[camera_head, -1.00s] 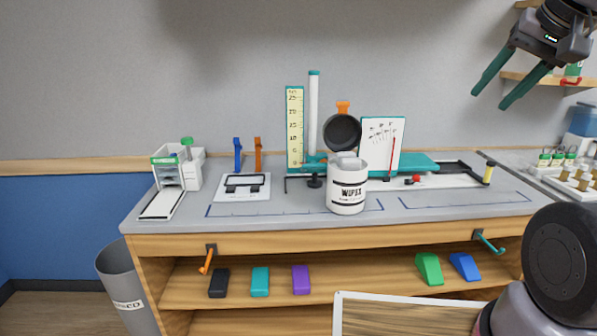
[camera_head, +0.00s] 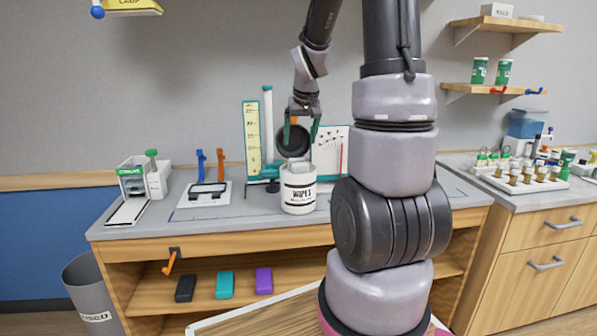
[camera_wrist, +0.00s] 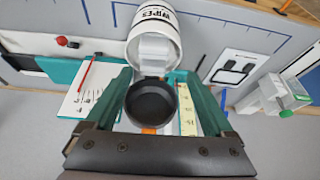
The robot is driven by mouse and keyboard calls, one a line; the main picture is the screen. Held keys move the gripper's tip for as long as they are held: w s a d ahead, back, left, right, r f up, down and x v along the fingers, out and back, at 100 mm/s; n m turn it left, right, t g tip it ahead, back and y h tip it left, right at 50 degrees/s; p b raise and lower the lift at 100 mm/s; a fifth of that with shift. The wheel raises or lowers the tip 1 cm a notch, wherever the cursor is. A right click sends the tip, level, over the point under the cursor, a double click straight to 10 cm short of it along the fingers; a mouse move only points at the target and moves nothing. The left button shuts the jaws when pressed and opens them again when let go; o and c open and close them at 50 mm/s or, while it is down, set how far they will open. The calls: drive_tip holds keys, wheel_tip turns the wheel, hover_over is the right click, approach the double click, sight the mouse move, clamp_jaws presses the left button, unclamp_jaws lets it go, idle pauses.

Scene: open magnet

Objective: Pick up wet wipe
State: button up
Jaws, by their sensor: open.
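The white wipes canister (camera_head: 298,190) with black lettering stands upright on the grey bench top. A white wet wipe (camera_head: 297,164) sticks up out of its open top. In the wrist view the canister (camera_wrist: 157,22) is at the top, with the pale wipe (camera_wrist: 153,52) coming out toward me. My gripper (camera_head: 302,132) hangs above and behind the canister in the head view. Its two teal fingers are spread, with nothing held between them. In the wrist view the gripper (camera_wrist: 152,92) is open, its fingers either side of the wipe's line.
A white dispenser (camera_head: 143,180) stands at the bench's left.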

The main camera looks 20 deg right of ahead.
sight(300, 163)
drive_tip(key=x, duration=0.5)
drive_tip(key=d+x, duration=0.1)
drive_tip(key=x, duration=0.1)
drive_tip(key=shift+w+d+f, duration=0.1)
drive_tip(key=shift+w, duration=0.05)
drive_tip(key=shift+x, duration=2.75)
drive_tip(key=shift+d, duration=0.15)
drive_tip(key=c, duration=1.1)
